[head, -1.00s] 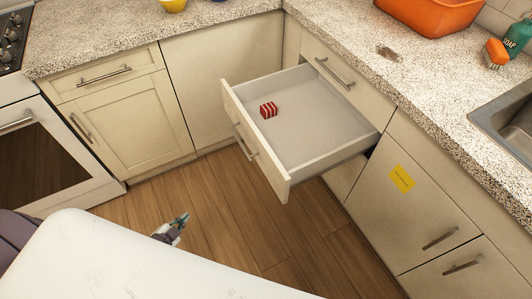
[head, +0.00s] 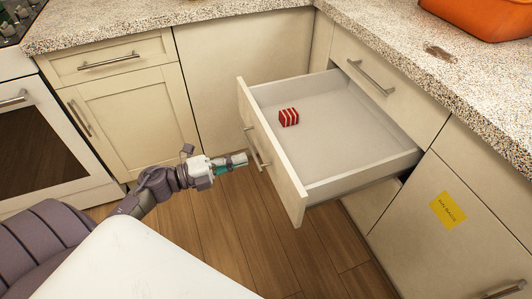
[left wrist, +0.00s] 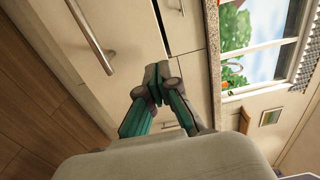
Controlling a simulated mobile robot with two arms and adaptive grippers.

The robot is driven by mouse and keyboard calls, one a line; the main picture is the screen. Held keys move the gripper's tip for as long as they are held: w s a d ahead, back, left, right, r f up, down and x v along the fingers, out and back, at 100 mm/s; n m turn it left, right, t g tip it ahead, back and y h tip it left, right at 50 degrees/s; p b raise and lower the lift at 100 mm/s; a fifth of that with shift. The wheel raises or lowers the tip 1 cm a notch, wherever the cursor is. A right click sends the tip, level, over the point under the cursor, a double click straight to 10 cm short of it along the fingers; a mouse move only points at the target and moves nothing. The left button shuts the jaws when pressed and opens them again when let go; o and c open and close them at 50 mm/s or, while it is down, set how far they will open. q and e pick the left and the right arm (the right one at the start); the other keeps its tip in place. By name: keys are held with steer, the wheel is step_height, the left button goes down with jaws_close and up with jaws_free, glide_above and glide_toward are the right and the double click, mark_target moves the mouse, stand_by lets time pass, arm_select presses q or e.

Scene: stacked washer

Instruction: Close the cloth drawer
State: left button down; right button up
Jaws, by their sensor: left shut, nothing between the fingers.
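The cloth drawer (head: 285,171) is pulled well out of the right-hand cabinet row. A small folded red-and-white striped cloth (head: 289,117) lies inside it near the front. The drawer's bar handle (head: 257,150) is on its front panel. My left gripper (head: 243,158) is shut and empty, just left of the handle in the head view. In the left wrist view, its closed fingertips (left wrist: 156,74) point at a cream cabinet face, with a bar handle (left wrist: 90,35) to their left. I cannot tell whether they touch the panel. My right gripper is out of view.
A shut drawer (head: 370,80) sits above the open one, under the speckled countertop (head: 180,22). A cabinet front with a yellow note (head: 447,210) is at right. An oven (head: 45,150) is at left. Wooden floor (head: 225,230) below the drawer is clear.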

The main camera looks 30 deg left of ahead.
mark_target(275, 151)
arm_select(q)
steer(key=x, duration=0.7)
steer(key=shift+w+d, duration=0.2)
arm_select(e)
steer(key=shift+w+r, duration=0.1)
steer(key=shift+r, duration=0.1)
